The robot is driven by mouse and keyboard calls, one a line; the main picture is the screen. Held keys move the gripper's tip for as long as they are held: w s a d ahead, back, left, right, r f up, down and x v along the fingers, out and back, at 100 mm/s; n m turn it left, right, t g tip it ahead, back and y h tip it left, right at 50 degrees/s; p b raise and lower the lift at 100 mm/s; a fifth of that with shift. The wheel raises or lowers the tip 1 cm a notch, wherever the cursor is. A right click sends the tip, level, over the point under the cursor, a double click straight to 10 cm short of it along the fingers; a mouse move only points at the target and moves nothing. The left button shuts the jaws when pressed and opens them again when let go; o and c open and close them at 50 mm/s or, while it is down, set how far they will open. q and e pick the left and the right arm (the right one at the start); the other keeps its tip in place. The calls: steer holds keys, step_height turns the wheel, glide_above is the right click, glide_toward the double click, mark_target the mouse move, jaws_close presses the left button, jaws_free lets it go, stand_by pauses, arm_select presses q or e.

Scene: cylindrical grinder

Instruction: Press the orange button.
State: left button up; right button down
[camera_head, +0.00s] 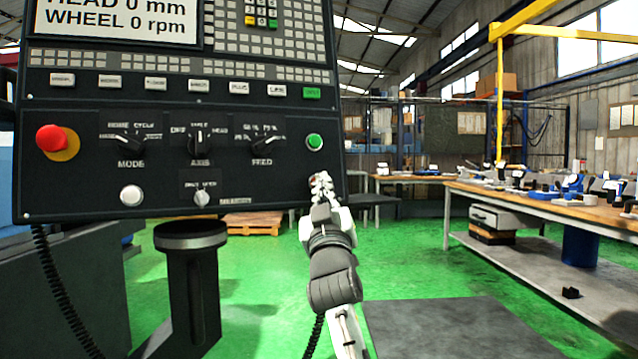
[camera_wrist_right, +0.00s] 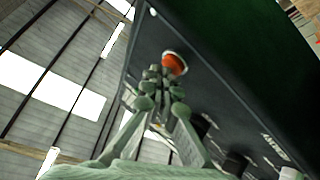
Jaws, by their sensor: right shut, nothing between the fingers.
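In the right wrist view, the orange button (camera_wrist_right: 175,64) is a round orange-red cap in a pale ring on the dark control panel. My right gripper (camera_wrist_right: 155,75) is shut and empty, with its fingertips right beside the button. I cannot tell whether they touch it. In the head view, my right gripper (camera_head: 322,184) is at the lower right of the control panel (camera_head: 270,190), below a green button (camera_head: 314,142). My left gripper is not in view.
The panel also carries a red mushroom button (camera_head: 50,138), a white button (camera_head: 131,195) and several rotary knobs (camera_head: 200,140). A workbench (camera_head: 465,190) with several items stands on the right. Green floor (camera_head: 420,250) lies open between.

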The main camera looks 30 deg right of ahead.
steer(key=shift+s+a, duration=0.1)
steer(key=shift+s, duration=0.55)
steer(key=s, duration=0.1)
steer(key=s+p, duration=0.1)
steer(key=s, duration=0.1)
steer(key=s+r+p, duration=0.1)
steer(key=s, duration=0.1)
steer(key=shift+a, duration=0.4)
stand_by(0.4)
